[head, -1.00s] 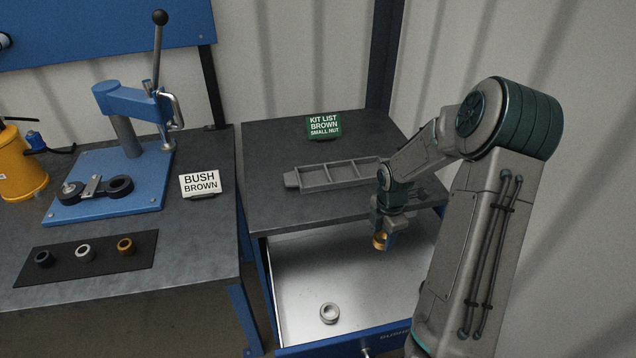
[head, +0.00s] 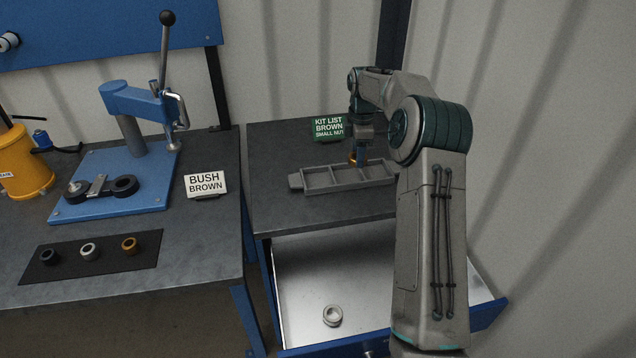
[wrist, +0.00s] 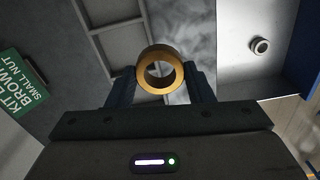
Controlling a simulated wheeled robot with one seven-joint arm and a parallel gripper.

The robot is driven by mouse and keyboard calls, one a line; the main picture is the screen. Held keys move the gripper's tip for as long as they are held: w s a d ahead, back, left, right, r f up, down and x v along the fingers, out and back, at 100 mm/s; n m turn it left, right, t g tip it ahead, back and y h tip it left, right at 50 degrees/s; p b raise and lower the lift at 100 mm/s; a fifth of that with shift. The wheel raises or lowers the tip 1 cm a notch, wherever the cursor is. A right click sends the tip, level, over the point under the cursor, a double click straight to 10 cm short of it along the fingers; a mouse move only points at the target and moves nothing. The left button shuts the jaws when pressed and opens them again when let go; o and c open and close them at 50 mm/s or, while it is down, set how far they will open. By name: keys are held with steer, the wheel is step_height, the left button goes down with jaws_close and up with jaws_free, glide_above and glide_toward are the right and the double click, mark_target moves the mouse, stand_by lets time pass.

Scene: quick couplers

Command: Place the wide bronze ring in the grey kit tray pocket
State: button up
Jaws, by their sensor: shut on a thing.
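My gripper (head: 358,160) is shut on the wide bronze ring (wrist: 160,72), which sits between the two fingertips in the wrist view. In the head view the ring (head: 352,159) shows as a small gold spot at the fingertips, by the far edge of the tray. The grey kit tray (head: 292,181) lies on the right bench and has several pockets in a row. In the wrist view part of the tray (wrist: 92,30) shows beyond the ring. The ring appears held above the bench; its exact height is hard to tell.
A green kit list sign (head: 329,127) stands close to my gripper. Below the bench, an open drawer (head: 385,285) holds a pale ring (head: 332,316). The left bench carries a blue press (head: 130,110), a bush sign (head: 205,185) and a dark mat (head: 60,272) with three rings.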

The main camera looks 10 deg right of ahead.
steer(key=shift+w+a, duration=0.25)
steer(key=shift+a, duration=0.05)
steer(key=p, duration=0.3)
glide_above(318, 182)
step_height(318, 182, down, 6)
steer(key=shift+w+f, duration=0.1)
steer(key=shift+f, duration=0.15)
step_height(318, 182, down, 4)
steer(key=shift+r+p, duration=0.25)
steer(key=shift+p, duration=0.6)
steer(key=shift+f, duration=0.3)
steer(key=shift+f, duration=0.1)
steer(key=shift+f, duration=0.2)
steer(key=o, duration=0.8)
steer(key=shift+r, duration=0.1)
